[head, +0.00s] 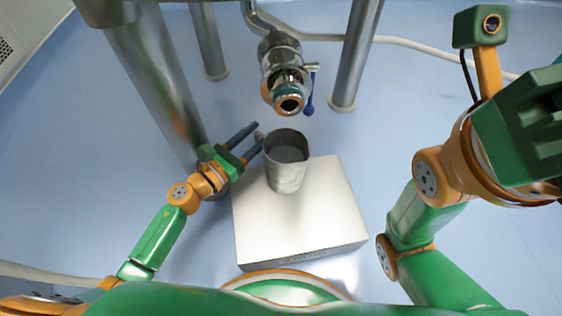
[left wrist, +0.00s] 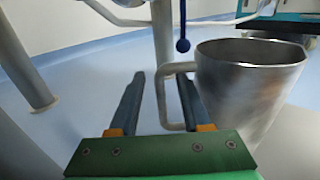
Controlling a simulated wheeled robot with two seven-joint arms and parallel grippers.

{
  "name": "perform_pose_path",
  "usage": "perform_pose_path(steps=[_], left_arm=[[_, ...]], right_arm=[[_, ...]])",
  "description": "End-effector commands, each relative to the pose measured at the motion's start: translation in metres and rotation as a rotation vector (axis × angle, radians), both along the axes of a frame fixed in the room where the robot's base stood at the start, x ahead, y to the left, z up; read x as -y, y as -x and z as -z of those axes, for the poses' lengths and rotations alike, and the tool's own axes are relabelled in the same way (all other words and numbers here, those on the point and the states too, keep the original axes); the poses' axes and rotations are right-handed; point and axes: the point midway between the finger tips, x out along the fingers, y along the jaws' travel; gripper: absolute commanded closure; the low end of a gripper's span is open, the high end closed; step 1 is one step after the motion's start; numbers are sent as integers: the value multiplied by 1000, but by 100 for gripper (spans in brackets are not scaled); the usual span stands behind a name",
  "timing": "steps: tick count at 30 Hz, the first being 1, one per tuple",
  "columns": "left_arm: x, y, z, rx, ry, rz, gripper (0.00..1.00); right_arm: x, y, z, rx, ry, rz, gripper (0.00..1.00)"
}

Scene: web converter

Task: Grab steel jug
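The steel jug (head: 287,168) stands upright on a white box in the head view, open top facing up. In the left wrist view the jug (left wrist: 245,90) is at the right, with its handle (left wrist: 163,98) on its left side. My left gripper (head: 259,134) is open at the jug's upper left. In the left wrist view its fingers (left wrist: 160,77) stand on either side of the handle, which is nearer the right finger. The fingers are not closed on it. My right gripper (head: 522,125) is at the right edge, away from the jug; its fingers are not clear.
The white box (head: 300,225) has free top surface in front of the jug. A metal outlet with a valve (head: 285,80) hangs just behind and above the jug. Metal legs (head: 357,55) stand around it, one (head: 155,80) close to my left arm. A pale hose crosses behind.

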Motion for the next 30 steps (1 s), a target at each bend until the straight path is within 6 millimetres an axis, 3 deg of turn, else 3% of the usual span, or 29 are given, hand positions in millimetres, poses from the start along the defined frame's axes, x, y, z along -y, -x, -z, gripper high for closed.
perform_pose_path(steps=[1, 5, 30], left_arm=[[0, 0, 0, 0, 0, 0, 67], [0, 0, 0, -1, 1, 0, 100], [0, 0, 0, -1, 1, 0, 100]], right_arm=[[0, 0, 0, 0, 0, 0, 100], [0, 0, 0, 1, -1, 0, 100], [0, 0, 0, -1, -1, 0, 100]])
